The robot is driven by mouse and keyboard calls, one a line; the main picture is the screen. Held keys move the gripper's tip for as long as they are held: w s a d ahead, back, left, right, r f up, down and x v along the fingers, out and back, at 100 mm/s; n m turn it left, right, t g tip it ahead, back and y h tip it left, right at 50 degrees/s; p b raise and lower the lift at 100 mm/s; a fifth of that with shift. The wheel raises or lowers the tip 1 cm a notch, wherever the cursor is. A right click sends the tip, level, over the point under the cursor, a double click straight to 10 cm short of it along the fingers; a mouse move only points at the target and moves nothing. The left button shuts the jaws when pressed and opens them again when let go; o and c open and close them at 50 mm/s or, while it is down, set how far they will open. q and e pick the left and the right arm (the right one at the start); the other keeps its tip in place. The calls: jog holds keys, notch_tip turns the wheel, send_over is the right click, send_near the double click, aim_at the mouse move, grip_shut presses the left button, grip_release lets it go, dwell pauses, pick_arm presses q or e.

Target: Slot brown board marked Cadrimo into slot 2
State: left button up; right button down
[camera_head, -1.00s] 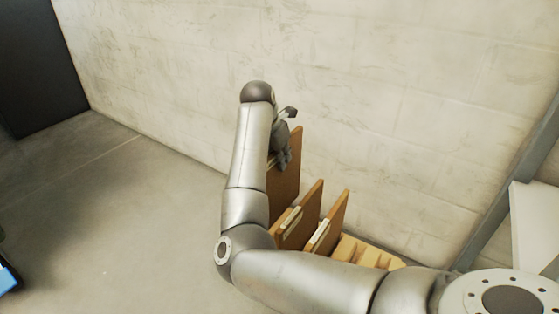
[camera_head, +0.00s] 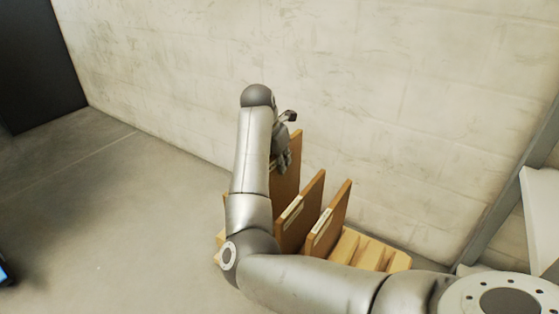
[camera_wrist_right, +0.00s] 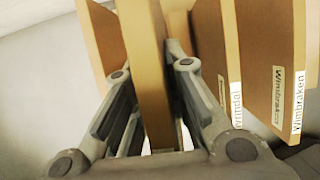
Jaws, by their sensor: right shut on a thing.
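My right gripper (camera_head: 283,148) is shut on a brown board (camera_head: 290,175), gripping it near its upper part. The right wrist view shows both fingers (camera_wrist_right: 150,85) pressed against the two faces of this board (camera_wrist_right: 148,75). No marking on it is readable, so I cannot confirm Cadrimo. It stands upright at the left end of a light wooden rack (camera_head: 375,255). My forearm hides its lower edge, so I cannot tell whether it sits in a slot. Slot numbers are not visible. My left gripper is not in view.
Two other brown boards (camera_head: 301,212) (camera_head: 329,222) stand in the rack to the right. Labels in the wrist view read like Wimdal and Wimbraken (camera_wrist_right: 298,100). Another board (camera_wrist_right: 105,40) is close left of the fingers. Empty rack slots lie right; a pale wall is behind.

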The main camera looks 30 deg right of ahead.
aim_at(274, 175)
jog(key=shift+f+b, duration=2.25)
jog(key=shift+f, duration=2.7)
jog(key=c, duration=1.4)
grip_release()
jog(key=shift+o, duration=0.2)
jog(key=v, duration=0.7)
jog(key=shift+a+r, duration=0.15)
jog(key=shift+r, duration=0.1)
